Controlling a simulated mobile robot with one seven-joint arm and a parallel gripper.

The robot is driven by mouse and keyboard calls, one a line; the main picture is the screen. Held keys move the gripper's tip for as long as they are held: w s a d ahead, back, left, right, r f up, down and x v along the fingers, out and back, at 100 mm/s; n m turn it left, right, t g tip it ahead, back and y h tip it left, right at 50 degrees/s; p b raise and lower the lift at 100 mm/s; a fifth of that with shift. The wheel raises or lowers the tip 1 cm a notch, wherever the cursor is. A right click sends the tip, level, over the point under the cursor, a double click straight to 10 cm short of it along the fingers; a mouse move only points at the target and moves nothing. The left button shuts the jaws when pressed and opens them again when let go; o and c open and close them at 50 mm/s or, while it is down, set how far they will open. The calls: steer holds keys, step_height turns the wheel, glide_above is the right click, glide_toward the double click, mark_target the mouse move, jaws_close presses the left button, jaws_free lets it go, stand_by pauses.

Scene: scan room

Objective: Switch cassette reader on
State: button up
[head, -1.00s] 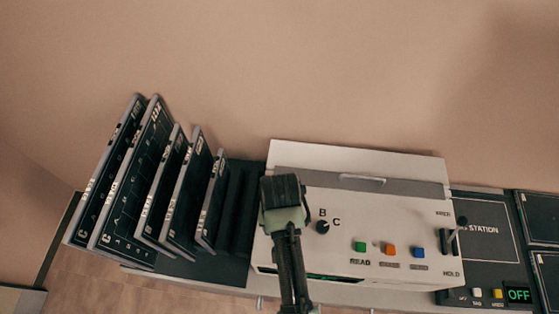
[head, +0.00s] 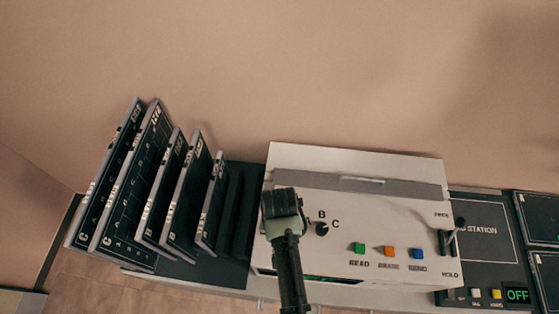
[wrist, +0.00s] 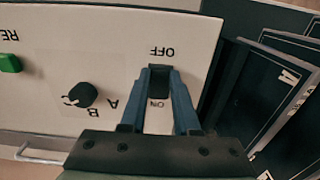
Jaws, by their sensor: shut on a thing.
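The cassette reader (head: 385,215) is a pale box with green, orange and blue buttons and a black knob (head: 322,229) on its sloping front. In the wrist view, a dark power switch (wrist: 159,86) sits between the printed words OFF and ON. My gripper (wrist: 159,74) has its two blue fingers on either side of this switch, shut on it. The switch's exact position is hard to tell between the fingers. In the head view, my gripper (head: 283,208) is over the left part of the reader's front and hides the switch.
Several dark cassettes (head: 175,190) lean in a black rack left of the reader. A black lever (head: 447,238) marked HOLD is at the reader's right end. A dark station panel (head: 485,230) with a green OFF display (head: 517,295) is at the right. The wall behind is bare.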

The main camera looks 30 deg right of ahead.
steer(key=shift+w, duration=0.1)
jaws_close()
steer(key=shift+w+d+g+y, duration=0.15)
steer(key=shift+g+y, duration=0.25)
steer(key=shift+g, duration=0.3)
steer(key=shift+w+d+f+g+y+b, duration=0.1)
steer(key=shift+w+d+g+y+b, duration=0.1)
steer(key=shift+g+y+b, duration=0.55)
steer(key=shift+r+g+b, duration=0.2)
steer(key=shift+g+b, duration=0.25)
steer(key=o, duration=0.9)
jaws_free()
